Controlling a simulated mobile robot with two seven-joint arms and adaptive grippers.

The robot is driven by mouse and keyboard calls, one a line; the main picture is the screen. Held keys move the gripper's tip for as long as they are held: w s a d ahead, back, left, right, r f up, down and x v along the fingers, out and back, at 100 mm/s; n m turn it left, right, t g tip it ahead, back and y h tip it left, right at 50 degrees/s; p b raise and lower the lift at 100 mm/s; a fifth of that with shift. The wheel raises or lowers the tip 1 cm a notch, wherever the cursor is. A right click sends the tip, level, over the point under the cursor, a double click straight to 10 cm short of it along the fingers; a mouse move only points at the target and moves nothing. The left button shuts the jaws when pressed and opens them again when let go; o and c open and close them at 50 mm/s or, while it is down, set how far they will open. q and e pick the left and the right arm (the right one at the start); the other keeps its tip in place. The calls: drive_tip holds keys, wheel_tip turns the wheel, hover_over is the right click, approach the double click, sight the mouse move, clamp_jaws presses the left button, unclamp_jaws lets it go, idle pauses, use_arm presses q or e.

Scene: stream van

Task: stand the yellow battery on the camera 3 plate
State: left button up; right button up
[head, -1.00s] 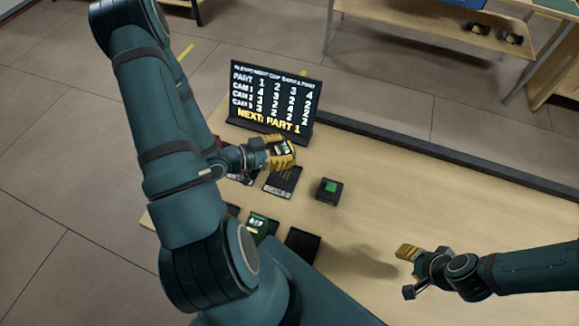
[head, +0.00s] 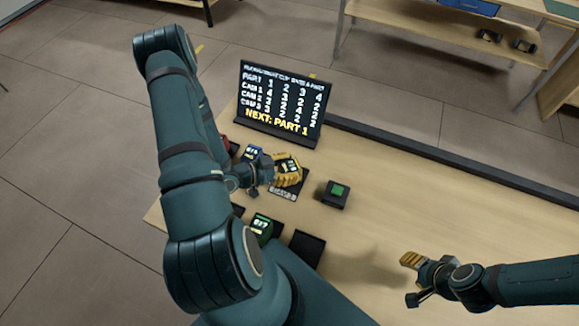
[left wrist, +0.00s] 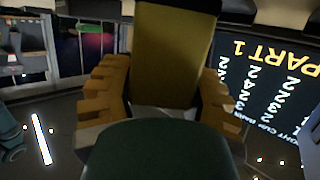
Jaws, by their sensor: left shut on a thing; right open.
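My left gripper (head: 287,172) is shut on the yellow battery (left wrist: 175,50), which stands up between its yellow fingers in the left wrist view. In the head view the fingers mostly hide the battery. The camera 3 plate (head: 285,193) is a dark plate with a white label, partly under the left gripper. I cannot tell whether the battery touches the plate. My right gripper (head: 411,278) is open and empty over the front right of the table.
A green battery (head: 262,227) and a bare dark plate (head: 307,247) are nearer. A black box with a green top (head: 335,194) is close on the right. The screen (head: 283,100) stands behind. The right tabletop (head: 460,215) is clear.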

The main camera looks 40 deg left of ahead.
use_arm(q)
drive_tip(key=o, duration=1.3)
drive_tip(key=shift+f, duration=0.15)
drive_tip(key=shift+r, duration=0.3)
drive_tip(key=v, duration=0.7)
drive_tip(key=shift+s+a, duration=0.1)
drive_tip(key=shift+s, duration=0.1)
